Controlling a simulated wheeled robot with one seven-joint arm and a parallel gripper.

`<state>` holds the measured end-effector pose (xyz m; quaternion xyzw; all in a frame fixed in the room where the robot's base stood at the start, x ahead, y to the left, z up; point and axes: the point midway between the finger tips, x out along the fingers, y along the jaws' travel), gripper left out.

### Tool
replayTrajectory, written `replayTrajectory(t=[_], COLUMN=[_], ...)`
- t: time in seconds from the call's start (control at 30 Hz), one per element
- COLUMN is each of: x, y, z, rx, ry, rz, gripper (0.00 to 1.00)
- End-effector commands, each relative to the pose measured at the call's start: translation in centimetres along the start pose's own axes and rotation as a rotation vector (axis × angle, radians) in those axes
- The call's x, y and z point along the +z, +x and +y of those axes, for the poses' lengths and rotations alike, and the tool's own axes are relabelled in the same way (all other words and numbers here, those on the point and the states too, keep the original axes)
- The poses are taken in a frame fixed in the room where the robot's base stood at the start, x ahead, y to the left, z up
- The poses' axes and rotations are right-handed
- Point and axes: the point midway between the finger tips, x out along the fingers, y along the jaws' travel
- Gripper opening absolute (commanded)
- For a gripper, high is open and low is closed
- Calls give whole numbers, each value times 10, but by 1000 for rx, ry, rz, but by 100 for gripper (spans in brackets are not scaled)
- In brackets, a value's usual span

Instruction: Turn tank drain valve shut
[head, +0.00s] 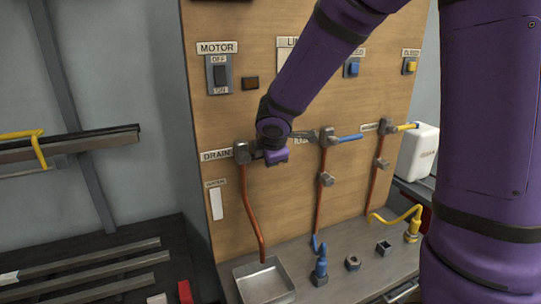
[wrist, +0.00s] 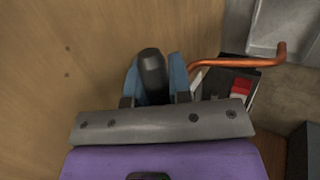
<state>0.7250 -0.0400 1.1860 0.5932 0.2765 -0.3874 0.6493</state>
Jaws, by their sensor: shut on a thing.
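The drain valve (head: 242,153) is a grey body on the wooden panel, beside the DRAIN label (head: 216,155), with a copper pipe (head: 253,215) running down from it. My gripper (head: 262,154) is at the valve, just right of its body. In the wrist view, my gripper (wrist: 154,88) has its two blue-faced fingers on either side of a dark, rounded lever handle (wrist: 152,68) and is shut on it. The handle's end shows between the fingers. In the head view my gripper and wrist hide most of the lever, so its exact angle is unclear.
A metal tray (head: 264,282) sits below the copper pipe's end. Right of my gripper is another valve with a blue lever (head: 350,138), close by, then one with a yellow lever (head: 404,127). A motor switch (head: 220,75) is above. Blue and yellow fittings stand on the bench.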

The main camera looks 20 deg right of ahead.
Motion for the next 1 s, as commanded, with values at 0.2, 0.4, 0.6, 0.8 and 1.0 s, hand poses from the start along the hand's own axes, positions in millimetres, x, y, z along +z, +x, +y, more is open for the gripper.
replayTrajectory(t=[0.2, 0.4, 0.6, 0.8, 1.0], x=[-1, -1, 0, 0, 0], y=[0, 1, 1, 0, -10], z=[0, 0, -1, 0, 0], rx=[-1, -1, -1, -1, 1], ry=[6, 5, 5, 4, 6], rz=[8, 8, 7, 7, 7], gripper=[0, 0, 45, 45, 45])
